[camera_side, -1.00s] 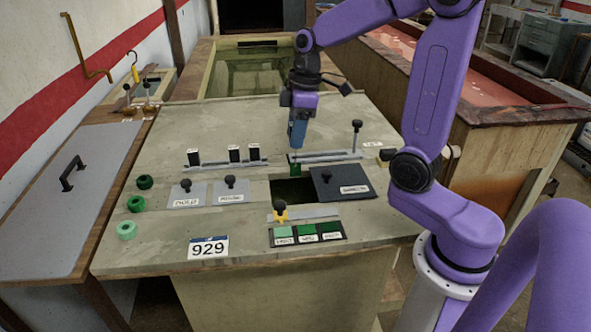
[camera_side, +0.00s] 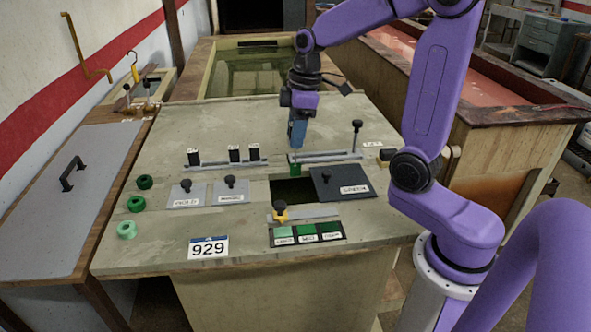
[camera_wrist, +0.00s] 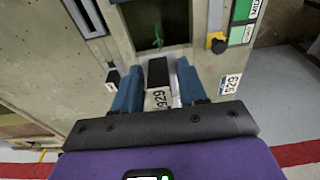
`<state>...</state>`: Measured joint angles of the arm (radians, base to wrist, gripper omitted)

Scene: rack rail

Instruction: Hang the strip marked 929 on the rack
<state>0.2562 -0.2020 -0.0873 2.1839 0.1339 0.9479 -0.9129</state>
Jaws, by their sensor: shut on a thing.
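My gripper (camera_side: 297,142) points down at the back edge of the dark bath opening (camera_side: 291,191). In the wrist view its blue fingers (camera_wrist: 158,88) are shut on the black-headed strip marked 929 (camera_wrist: 158,99). A green piece (camera_side: 295,169) shows just below the fingers in the side view; a green shape also shows in the opening in the wrist view (camera_wrist: 158,42). A rail with a post (camera_side: 330,157) lies beside the gripper. Whether the held strip touches a rail is unclear.
A dark lid with a knob (camera_side: 342,183) lies right of the opening. Two grey knobbed lids (camera_side: 186,193) lie to its left.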

